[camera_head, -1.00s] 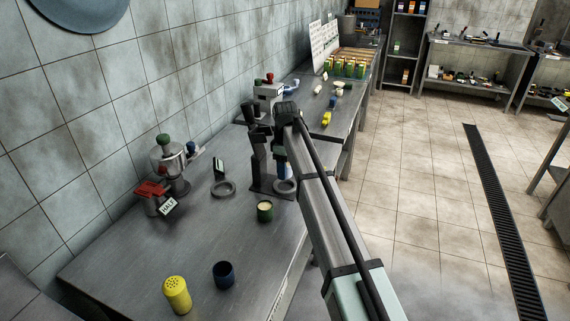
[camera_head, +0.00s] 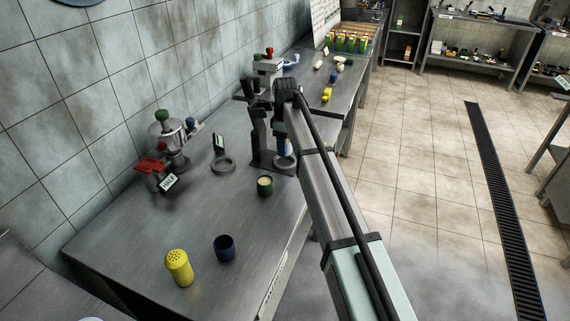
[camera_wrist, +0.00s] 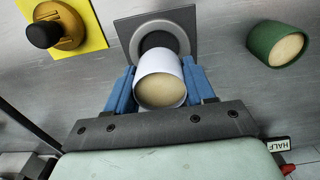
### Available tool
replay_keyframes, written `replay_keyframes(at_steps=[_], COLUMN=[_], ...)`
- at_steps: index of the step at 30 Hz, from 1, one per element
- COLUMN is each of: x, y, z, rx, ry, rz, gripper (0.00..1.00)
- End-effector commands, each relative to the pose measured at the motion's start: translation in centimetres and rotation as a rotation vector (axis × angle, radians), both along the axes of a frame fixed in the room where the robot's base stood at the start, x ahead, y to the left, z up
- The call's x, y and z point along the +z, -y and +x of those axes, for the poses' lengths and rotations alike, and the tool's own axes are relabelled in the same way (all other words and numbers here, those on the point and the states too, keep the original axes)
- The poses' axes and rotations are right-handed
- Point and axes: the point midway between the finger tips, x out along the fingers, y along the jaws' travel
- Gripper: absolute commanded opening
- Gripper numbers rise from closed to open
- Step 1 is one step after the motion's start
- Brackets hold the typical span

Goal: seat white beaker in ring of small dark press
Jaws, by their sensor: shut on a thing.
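My gripper (camera_wrist: 158,82) is shut on the white beaker (camera_wrist: 160,70), with a blue finger on each side. Tan contents show in the beaker's mouth. In the wrist view, the press's grey ring (camera_wrist: 184,35) lies on a dark square plate (camera_wrist: 187,17), just beyond the beaker and partly covered by it. Whether the beaker touches the ring, I cannot tell. In the head view, the small dark press (camera_head: 257,135) stands mid-bench, with my gripper (camera_head: 281,148) at its right side. My arm and the press hide most of the beaker there.
A green cup (camera_head: 265,186) stands close in front of the press. A loose grey ring (camera_head: 223,164), a metal machine with a red part (camera_head: 150,165), a dark blue cup (camera_head: 224,248) and a yellow shaker (camera_head: 179,268) are on the bench.

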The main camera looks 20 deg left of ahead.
Motion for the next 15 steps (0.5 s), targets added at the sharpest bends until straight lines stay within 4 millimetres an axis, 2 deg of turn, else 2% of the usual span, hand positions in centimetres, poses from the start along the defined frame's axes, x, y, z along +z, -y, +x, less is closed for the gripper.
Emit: replay_keyframes(at_steps=[15], x=[-1.7], y=[0.0], z=[0.0], rx=[0.0], ry=[0.0], rz=[0.0], gripper=[0.0])
